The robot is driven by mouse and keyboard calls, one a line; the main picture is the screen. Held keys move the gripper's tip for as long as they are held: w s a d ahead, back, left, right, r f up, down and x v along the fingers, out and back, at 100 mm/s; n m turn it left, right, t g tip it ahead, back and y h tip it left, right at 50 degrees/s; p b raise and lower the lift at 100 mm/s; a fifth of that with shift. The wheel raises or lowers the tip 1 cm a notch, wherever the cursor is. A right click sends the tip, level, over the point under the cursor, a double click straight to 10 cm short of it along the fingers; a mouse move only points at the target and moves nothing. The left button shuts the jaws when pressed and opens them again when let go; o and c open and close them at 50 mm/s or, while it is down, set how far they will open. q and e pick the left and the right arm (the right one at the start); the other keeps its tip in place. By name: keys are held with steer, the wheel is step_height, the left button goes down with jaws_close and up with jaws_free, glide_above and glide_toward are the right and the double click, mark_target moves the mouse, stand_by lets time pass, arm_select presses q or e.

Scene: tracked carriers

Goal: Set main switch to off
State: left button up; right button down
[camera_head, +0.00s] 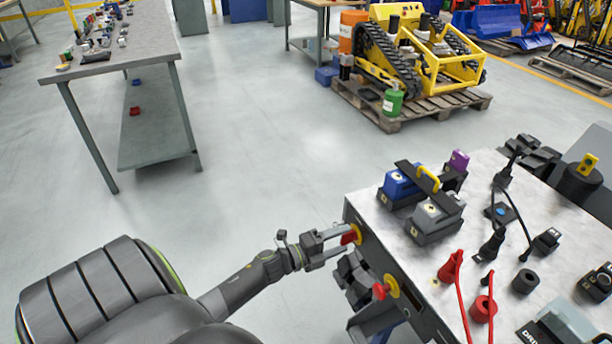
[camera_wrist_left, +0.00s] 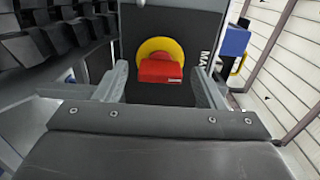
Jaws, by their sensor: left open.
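The main switch is a red handle (camera_wrist_left: 160,71) on a round yellow plate (camera_wrist_left: 159,48), set in a dark panel with partly hidden white lettering beside it. In the head view the red handle (camera_head: 349,237) is on the near left side of the workbench. My left gripper (camera_head: 343,240) reaches it from the left. In the left wrist view my gripper (camera_wrist_left: 160,82) is open, with one finger on each side of the handle. Gaps show between the fingers and the handle. The handle looks wider than tall in that view. My right gripper is not in view.
A red knob on a yellow plate (camera_head: 380,291) sits nearer on the same bench side. The bench top (camera_head: 420,262) carries blue and grey blocks, red cables and black plugs. A long grey table (camera_head: 150,45) stands at the back left. Open floor (camera_head: 270,130) lies between.

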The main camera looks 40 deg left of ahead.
arm_select(q)
steer(key=b+v, duration=0.2)
steer(key=v, duration=1.5)
steer(key=shift+s, duration=0.2)
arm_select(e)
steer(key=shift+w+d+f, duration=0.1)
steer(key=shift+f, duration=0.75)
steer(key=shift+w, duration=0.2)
